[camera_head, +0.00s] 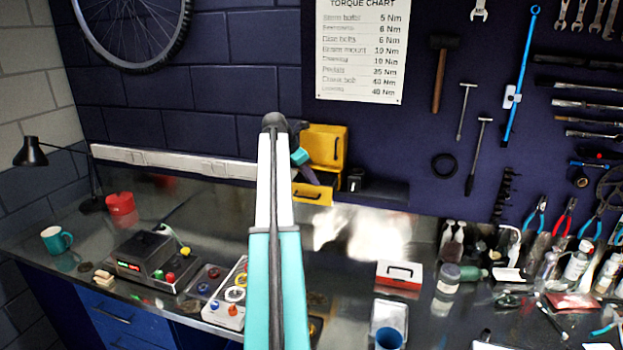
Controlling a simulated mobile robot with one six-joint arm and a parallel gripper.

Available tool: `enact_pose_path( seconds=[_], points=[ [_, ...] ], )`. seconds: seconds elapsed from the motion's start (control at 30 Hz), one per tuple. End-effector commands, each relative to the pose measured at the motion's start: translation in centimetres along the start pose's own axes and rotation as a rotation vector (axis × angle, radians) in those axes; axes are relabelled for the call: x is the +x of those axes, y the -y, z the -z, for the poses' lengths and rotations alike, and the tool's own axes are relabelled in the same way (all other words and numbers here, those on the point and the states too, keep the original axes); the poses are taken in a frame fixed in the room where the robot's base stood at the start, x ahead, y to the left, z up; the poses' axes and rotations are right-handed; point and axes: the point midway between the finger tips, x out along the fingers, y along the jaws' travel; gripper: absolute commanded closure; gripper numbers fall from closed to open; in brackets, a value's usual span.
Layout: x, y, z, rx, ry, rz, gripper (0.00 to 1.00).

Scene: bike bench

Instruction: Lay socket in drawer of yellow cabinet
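The small yellow cabinet (326,143) stands against the back wall at the middle of the bench, partly hidden behind my arm. A yellow drawer (314,193) sticks out low at its front, pulled open; I cannot see what lies inside. My arm rises from the bottom middle. My gripper (303,175) is small and mostly hidden behind the arm, in front of the cabinet and just above the drawer. Its fingers cannot be made out clearly. I cannot make out the socket, nor whether my gripper holds it.
A small dark item (355,180) stands right of the cabinet. A red-and-white box (399,275) and a tray with a blue cup (389,338) are at the right front. A power unit (150,263) is on the left.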

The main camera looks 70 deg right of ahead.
Motion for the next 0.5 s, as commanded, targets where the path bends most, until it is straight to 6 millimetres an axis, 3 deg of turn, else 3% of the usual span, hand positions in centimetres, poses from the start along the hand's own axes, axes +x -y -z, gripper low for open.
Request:
enact_pose_path(
  seconds=[0.23, 0.27, 0.3, 0.37, 0.5],
  points=[
    [0.00, -0.01, -0.01, 0.000, 0.000, 0.000, 1.00],
    [0.00, -0.01, -0.01, 0.000, 0.000, 0.000, 0.75],
    [0.00, -0.01, -0.01, 0.000, 0.000, 0.000, 0.68],
    [0.00, -0.01, 0.00, 0.000, 0.000, 0.000, 0.58],
    [0.00, -0.01, 0.00, 0.000, 0.000, 0.000, 0.58]
  ],
)
